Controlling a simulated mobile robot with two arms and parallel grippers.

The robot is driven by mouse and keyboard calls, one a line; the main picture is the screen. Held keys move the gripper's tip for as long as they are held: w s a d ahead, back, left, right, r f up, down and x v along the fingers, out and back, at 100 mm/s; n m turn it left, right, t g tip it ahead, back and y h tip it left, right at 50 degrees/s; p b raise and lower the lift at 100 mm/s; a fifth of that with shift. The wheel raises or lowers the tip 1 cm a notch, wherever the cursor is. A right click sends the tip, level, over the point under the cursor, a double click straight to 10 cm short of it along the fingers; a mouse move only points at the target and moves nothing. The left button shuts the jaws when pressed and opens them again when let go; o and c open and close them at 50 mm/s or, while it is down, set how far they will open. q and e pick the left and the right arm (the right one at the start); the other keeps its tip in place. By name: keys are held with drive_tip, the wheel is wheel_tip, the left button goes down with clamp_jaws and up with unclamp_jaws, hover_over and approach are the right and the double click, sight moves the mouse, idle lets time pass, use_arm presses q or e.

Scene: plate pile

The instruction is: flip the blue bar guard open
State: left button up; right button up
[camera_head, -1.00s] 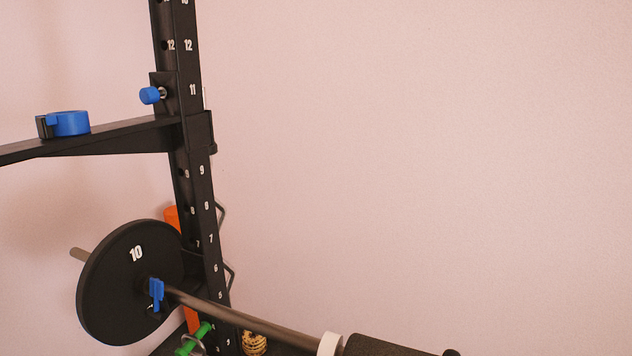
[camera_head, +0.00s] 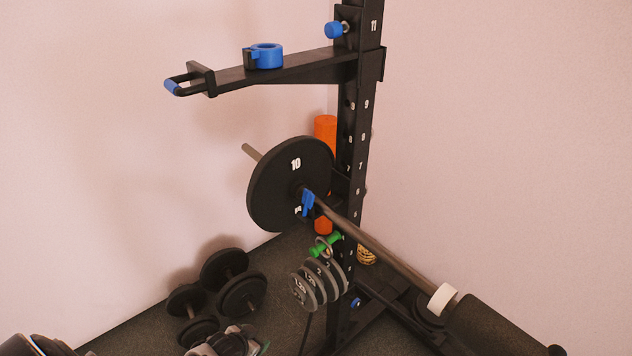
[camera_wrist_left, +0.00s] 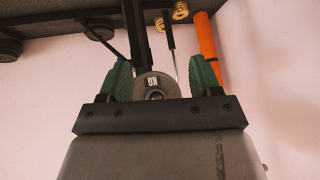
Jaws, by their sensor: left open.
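A blue clip (camera_head: 307,203) sits on the barbell (camera_head: 375,245), against the front of the black plate marked 10 (camera_head: 284,190). A second blue ring with a black clasp (camera_head: 266,55) lies on top of the rack's safety arm (camera_head: 300,70). I cannot tell which of them is the bar guard. My left gripper (camera_head: 240,340) is low at the bottom edge, partly cut off, well below both blue parts. In the left wrist view its green fingers (camera_wrist_left: 160,80) are apart with nothing held; a grey plate (camera_wrist_left: 155,86) shows beyond them. My right gripper is not in view.
The black rack post (camera_head: 358,150) stands at centre right, with an orange roller (camera_head: 325,130) behind it. Small grey plates (camera_head: 318,284) hang below the barbell. Dumbbells (camera_head: 225,280) lie on the floor at lower left. A padded sleeve (camera_head: 495,325) covers the bar at lower right.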

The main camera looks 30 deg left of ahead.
use_arm(q)
drive_tip(key=w+a+r+t+h+p, duration=0.1)
drive_tip(key=w+r+t, duration=0.1)
drive_tip(key=w+r, duration=0.5)
drive_tip(key=w+r+t+h+p, duration=0.1)
drive_tip(key=w+r, duration=0.3)
drive_tip(key=r, duration=0.8)
drive_tip(key=m+t+h+p, duration=0.1)
drive_tip(key=m+h+p, duration=0.2)
approach(307, 194)
drive_tip(key=shift+t, duration=0.3)
drive_tip(key=p+x, duration=0.1)
drive_tip(key=x, duration=1.1)
drive_tip(key=shift+s+d+f, duration=0.1)
drive_tip(key=shift+f, duration=0.1)
clamp_jaws()
